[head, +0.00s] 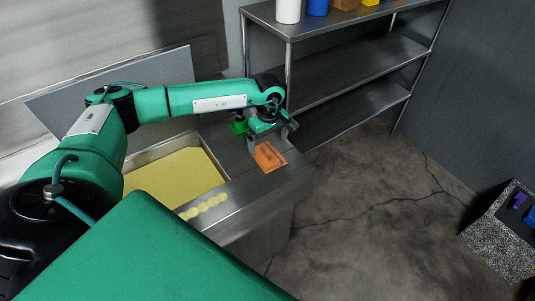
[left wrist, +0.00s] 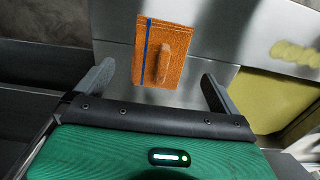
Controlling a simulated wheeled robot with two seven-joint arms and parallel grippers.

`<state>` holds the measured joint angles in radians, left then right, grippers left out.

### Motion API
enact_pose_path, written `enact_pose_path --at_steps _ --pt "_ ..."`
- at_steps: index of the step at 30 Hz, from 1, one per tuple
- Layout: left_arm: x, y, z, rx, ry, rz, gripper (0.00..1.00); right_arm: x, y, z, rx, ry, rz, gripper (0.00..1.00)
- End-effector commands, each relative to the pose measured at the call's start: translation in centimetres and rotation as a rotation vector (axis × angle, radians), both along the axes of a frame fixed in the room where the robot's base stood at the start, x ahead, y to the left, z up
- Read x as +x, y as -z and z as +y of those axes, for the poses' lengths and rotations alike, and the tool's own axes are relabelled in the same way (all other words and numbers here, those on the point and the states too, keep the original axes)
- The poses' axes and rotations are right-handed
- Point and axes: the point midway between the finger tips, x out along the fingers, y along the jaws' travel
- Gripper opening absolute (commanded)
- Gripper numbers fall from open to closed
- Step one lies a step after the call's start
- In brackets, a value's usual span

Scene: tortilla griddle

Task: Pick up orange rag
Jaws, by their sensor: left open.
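The orange rag (head: 270,157) lies flat on the metal counter at its right end in the head view. In the left wrist view the rag (left wrist: 174,58) has a blue stripe on its left side and a raised ridge in its middle. My left gripper (head: 270,138) is above the rag's far edge in the head view. In the left wrist view its two fingers (left wrist: 158,80) stand apart and empty, one on each side of the rag's near edge. My right gripper is not in view.
A griddle well (head: 172,178) with a yellow surface is left of the rag, with several pale yellow rounds (head: 203,207) on its front ledge. A metal shelf rack (head: 345,70) stands behind. A green item (head: 238,124) is beside my gripper. Open floor lies right.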

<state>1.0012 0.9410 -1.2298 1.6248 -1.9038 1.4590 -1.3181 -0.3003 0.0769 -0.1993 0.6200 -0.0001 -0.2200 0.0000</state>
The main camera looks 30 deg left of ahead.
Motion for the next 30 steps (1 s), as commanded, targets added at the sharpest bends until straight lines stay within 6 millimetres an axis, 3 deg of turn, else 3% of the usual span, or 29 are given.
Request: enact_pose_path --at_steps 6,12,20,27,30 --pt "0.2 2.2 0.5 0.0 -0.002 0.004 1.0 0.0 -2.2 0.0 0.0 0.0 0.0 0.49" --pt "0.3 4.7 0.5 0.0 0.0 0.002 1.0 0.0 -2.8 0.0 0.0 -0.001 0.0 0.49" --pt "0.3 5.0 0.5 -0.001 -0.001 -0.001 1.0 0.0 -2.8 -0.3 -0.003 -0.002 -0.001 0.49" --pt "0.3 5.0 0.6 -0.001 -0.001 0.0 0.55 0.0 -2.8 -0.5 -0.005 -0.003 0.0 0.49" --pt "0.3 5.0 0.6 -0.001 -0.001 0.0 0.55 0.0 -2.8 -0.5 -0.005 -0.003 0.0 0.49"
